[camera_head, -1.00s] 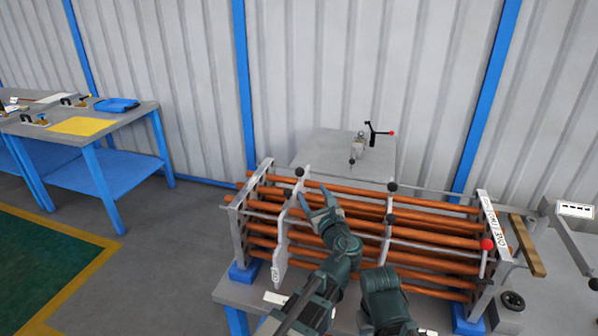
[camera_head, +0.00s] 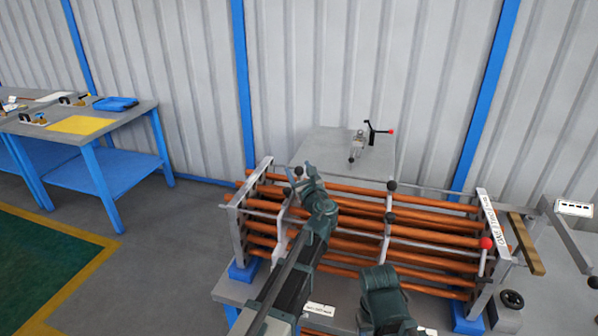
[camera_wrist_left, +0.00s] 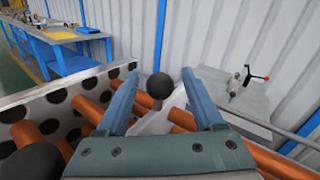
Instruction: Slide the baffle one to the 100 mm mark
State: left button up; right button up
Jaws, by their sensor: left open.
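A thin pale baffle plate (camera_head: 279,240) with dark ball knobs (camera_head: 298,171) stands across the orange tubes near the left end of the frame; my left arm hides much of it. I cannot read which baffle it is. My left gripper (camera_head: 298,180) is open at the top of this plate. In the left wrist view, a black ball knob (camera_wrist_left: 160,86) on a pale plate edge (camera_wrist_left: 160,122) shows between its fingers, with no grip visible. A second plate (camera_head: 385,240) with knobs (camera_head: 392,186) stands near mid-frame. No 100 mm mark is readable.
Orange tubes (camera_head: 440,221) run between a left end plate (camera_head: 236,225) and a labelled right end plate (camera_head: 493,225). A red-knobbed lever (camera_head: 486,243) stands at the right. A grey table (camera_head: 325,150) with a clamp is behind. A blue bench (camera_head: 90,165) stands far left.

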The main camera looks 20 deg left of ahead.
pick_arm(q)
grip_shut()
dwell(1.4)
